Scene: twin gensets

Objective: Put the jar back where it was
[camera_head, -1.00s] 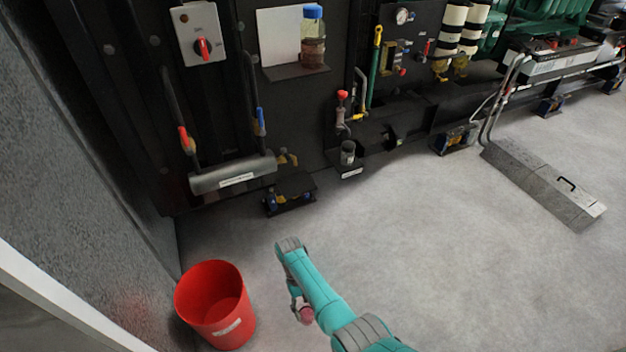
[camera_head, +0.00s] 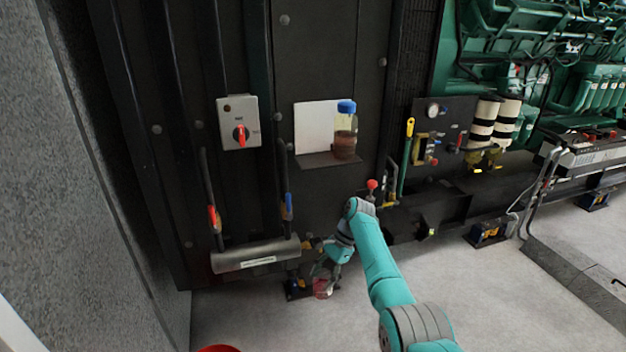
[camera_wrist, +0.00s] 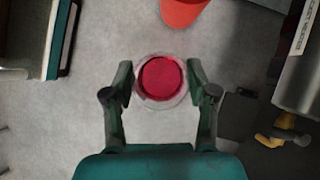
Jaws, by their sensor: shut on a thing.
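My gripper (camera_wrist: 160,74) is shut on a clear round jar (camera_wrist: 160,97) with a deep red top or contents, seen end-on between the two fingers in the wrist view. In the head view the jar (camera_head: 323,289) shows as a small pinkish shape under my gripper (camera_head: 330,272), in front of the low black stand below the grey cylinder. A second jar (camera_head: 345,140), with a blue cap and brownish contents, stands on a small wall shelf (camera_head: 318,161) in front of a white panel.
A red-knobbed valve (camera_head: 372,184) is just behind my arm, which hides the spot below it. A labelled grey cylinder (camera_head: 255,254) sits left of my gripper. A red bucket (camera_head: 218,348) is at the bottom edge. Open floor lies to the right.

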